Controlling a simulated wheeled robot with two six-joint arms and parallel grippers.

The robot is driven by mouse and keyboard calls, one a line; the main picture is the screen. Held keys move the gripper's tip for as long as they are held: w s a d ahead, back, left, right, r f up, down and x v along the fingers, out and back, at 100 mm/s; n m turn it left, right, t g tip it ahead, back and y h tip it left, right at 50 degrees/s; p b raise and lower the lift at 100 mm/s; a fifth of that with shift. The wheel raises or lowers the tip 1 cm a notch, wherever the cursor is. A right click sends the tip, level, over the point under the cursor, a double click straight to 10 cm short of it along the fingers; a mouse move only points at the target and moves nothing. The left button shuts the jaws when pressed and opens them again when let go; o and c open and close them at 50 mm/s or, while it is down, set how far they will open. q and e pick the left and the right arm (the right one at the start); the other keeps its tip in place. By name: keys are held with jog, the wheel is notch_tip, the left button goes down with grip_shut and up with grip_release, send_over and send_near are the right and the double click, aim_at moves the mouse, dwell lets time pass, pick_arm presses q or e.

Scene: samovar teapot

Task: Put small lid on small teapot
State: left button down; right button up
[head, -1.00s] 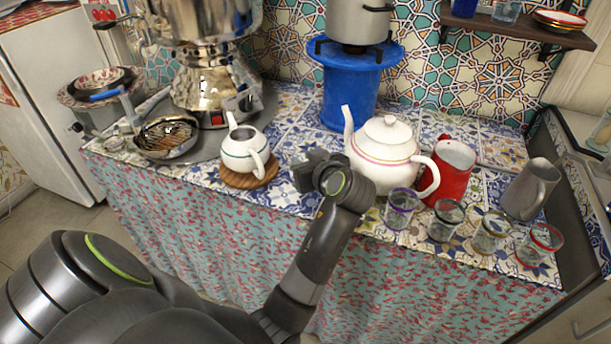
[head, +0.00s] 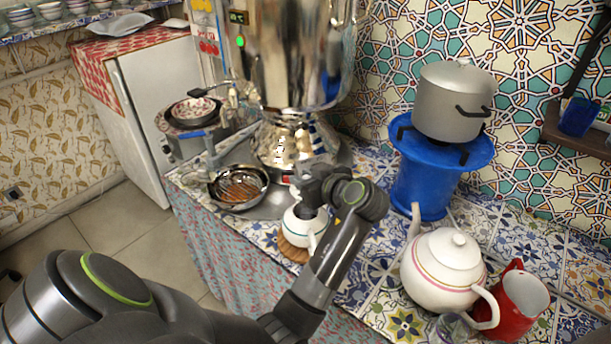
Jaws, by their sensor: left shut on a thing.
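The small teapot (head: 298,228) is white with a dark green line and stands on a round wooden coaster (head: 291,252) at the counter's front edge. My left gripper (head: 308,190) is right over its top and is shut on the small lid, which the fingers hide. The gripper and forearm cover the teapot's opening and part of its right side, so I cannot tell whether the lid touches the rim. My right gripper is not in view.
The samovar (head: 290,140) stands close behind the small teapot. A pan (head: 240,187) is to the left. The big white teapot (head: 440,270) and red jug (head: 520,303) are at right. A blue stand (head: 430,175) bears a grey pot (head: 452,100).

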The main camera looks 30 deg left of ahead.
pick_arm(q)
jog(key=shift+a, duration=0.1)
jog(key=shift+s+f+b, duration=0.15)
jog(key=shift+f+b, duration=0.6)
jog(key=shift+b, duration=0.05)
notch_tip(320, 180, down, 2)
jog(key=shift+f+b, duration=0.25)
jog(key=shift+b, duration=0.75)
jog(key=shift+f+b, duration=0.45)
jog(key=shift+f, duration=0.2)
jog(key=shift+f, duration=0.6)
dwell(0.3)
jog(key=c, duration=0.7)
grip_release()
jog(key=shift+r, duration=0.1)
